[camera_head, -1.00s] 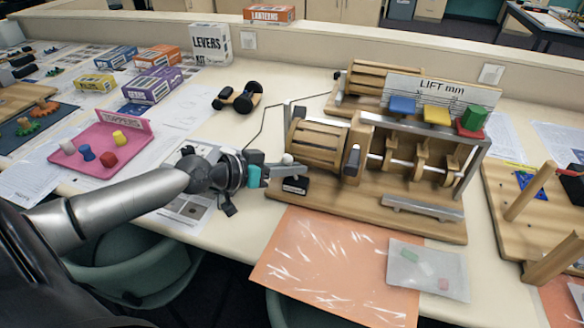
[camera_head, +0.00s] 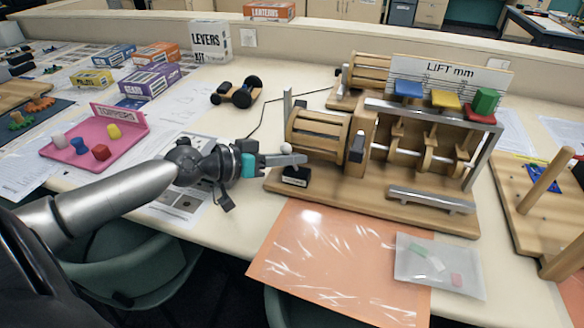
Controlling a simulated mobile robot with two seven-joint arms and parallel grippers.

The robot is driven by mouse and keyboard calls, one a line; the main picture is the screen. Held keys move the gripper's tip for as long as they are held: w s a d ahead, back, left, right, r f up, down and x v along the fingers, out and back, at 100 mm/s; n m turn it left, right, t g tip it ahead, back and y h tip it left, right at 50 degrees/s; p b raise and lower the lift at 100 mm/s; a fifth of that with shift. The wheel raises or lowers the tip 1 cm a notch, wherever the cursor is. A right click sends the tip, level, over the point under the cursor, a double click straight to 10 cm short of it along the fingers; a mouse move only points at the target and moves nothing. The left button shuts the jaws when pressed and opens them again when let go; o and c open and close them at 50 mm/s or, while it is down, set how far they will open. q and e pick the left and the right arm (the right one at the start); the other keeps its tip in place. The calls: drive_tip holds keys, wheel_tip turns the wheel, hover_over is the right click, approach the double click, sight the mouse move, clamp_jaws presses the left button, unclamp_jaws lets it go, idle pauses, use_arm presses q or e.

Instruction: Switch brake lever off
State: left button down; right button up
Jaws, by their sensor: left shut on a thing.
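The brake lever with its pale round knob (camera_head: 286,148) stands on a small black labelled base (camera_head: 296,177) at the left front of the wooden cam machine (camera_head: 345,190). My left gripper (camera_head: 292,160) reaches in from the left, with grey fingers and a teal part behind them. Its fingers are shut on the lever just below the knob and cover most of its stem. The lever's exact tilt is hard to tell. My right gripper is not in view.
Behind the lever is the wooden drum (camera_head: 318,132). An orange sheet (camera_head: 330,260) and a clear bag (camera_head: 440,265) lie in front of the machine. A pink tray (camera_head: 60,160) and a small wheeled cart (camera_head: 237,93) are to the left. A wooden peg board (camera_head: 512,190) is at right.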

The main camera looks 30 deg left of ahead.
use_arm(q)
drive_tip(key=shift+f, duration=0.15)
drive_tip(key=c, duration=1.2)
unclamp_jaws()
drive_tip(key=shift+s, duration=0.1)
drive_tip(key=shift+c, duration=0.2)
drive_tip(key=shift+v, duration=0.85)
drive_tip(key=p+v, duration=0.1)
drive_tip(key=v, duration=1.2)
drive_tip(key=shift+s+a, duration=0.2)
drive_tip(key=shift+s, duration=0.05)
